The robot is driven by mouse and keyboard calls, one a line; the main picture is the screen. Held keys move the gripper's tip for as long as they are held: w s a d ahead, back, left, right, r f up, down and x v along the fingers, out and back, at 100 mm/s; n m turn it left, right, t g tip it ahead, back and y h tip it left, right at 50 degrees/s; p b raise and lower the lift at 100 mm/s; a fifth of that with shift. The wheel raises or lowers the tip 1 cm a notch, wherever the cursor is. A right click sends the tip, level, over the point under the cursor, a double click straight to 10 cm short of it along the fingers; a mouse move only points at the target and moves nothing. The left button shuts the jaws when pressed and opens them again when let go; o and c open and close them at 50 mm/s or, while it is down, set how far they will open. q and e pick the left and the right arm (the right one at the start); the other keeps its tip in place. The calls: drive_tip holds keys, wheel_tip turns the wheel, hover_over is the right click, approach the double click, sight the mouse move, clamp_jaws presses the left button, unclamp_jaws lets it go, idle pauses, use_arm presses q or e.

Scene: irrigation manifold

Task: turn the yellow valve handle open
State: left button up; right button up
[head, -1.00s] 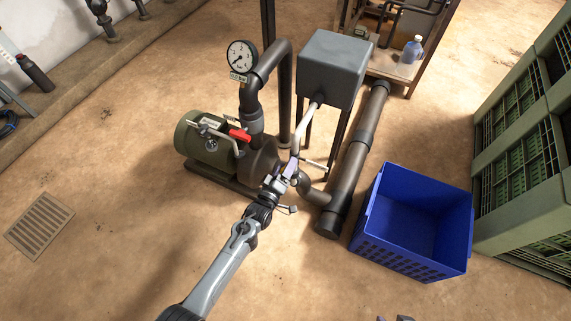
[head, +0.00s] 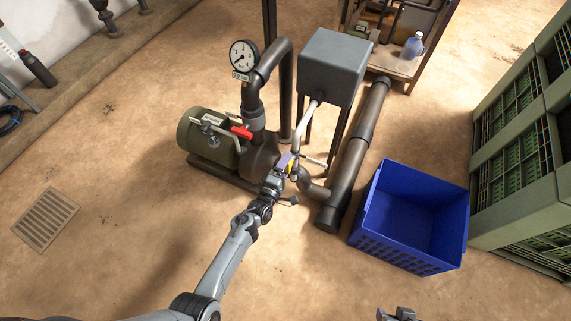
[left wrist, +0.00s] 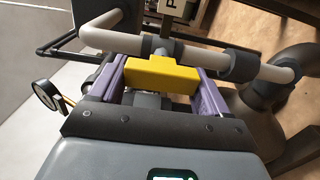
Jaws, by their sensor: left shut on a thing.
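The yellow valve handle (left wrist: 160,74) lies across the left wrist view, on a grey valve body below the pale pipe (left wrist: 215,57). My left gripper (left wrist: 157,82) is shut on it, with one purple finger at each end.
A green pump motor (head: 208,137) with a red handle (head: 241,132) stands left of the valve. A pressure gauge (head: 243,56) and grey box (head: 334,66) rise behind. A blue crate (head: 408,216) stands right of the dark pipe (head: 358,145). The front floor is mostly clear.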

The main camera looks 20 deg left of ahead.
idle(0.3)
use_arm(q)
drive_tip(key=o, duration=1)
drive_tip(key=shift+c, duration=0.2)
drive_tip(key=shift+s, duration=0.1)
drive_tip(key=shift+s, duration=0.2)
drive_tip(key=s+p, duration=0.5)
drive_tip(key=s, duration=0.5)
drive_tip(key=shift+s+a, duration=0.15)
drive_tip(key=shift+a, duration=0.15)
